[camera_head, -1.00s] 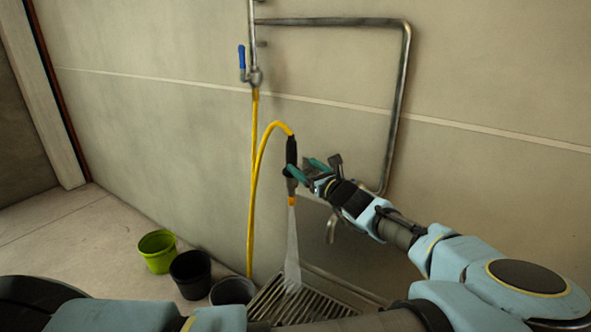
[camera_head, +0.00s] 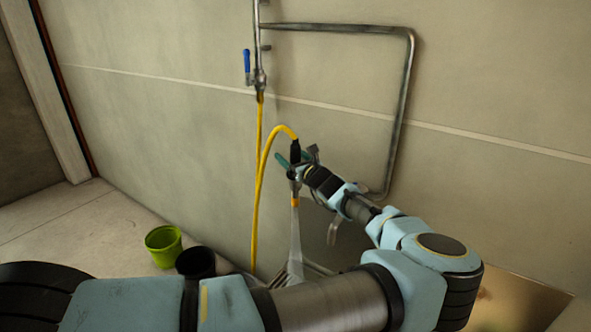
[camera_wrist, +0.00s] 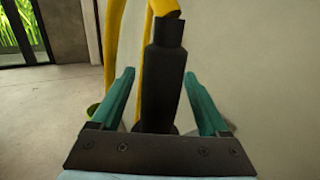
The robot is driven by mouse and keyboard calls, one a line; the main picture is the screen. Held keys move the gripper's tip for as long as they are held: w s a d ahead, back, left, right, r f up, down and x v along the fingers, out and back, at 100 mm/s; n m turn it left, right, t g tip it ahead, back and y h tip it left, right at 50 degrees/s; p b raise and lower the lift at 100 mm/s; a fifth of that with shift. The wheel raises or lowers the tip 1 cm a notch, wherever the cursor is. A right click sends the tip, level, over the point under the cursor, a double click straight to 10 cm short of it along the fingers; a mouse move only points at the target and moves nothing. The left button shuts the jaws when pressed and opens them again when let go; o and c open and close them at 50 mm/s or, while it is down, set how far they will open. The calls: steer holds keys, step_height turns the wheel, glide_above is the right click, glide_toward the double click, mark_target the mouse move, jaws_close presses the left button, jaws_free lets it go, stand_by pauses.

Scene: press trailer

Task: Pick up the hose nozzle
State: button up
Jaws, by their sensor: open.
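The hose nozzle (camera_head: 295,178) is black and grey with an orange tip. It hangs upright from the end of the yellow hose (camera_head: 262,165), and a pale stream of water runs down from it. My gripper (camera_head: 288,160) is at the nozzle, its teal fingers open. In the wrist view, the nozzle's black body (camera_wrist: 163,85) stands between the two open fingers of my gripper (camera_wrist: 162,95), with a gap on each side. The nozzle's lower part is hidden behind the gripper's dark base there.
A green bucket (camera_head: 163,246) and a black bucket (camera_head: 196,263) stand on the floor at the left. A metal pipe (camera_head: 402,110) with a blue-handled valve (camera_head: 247,66) runs along the wall. A floor grate (camera_head: 318,269) lies below, partly behind my arm.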

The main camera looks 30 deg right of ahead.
jaws_close()
stand_by(0.6)
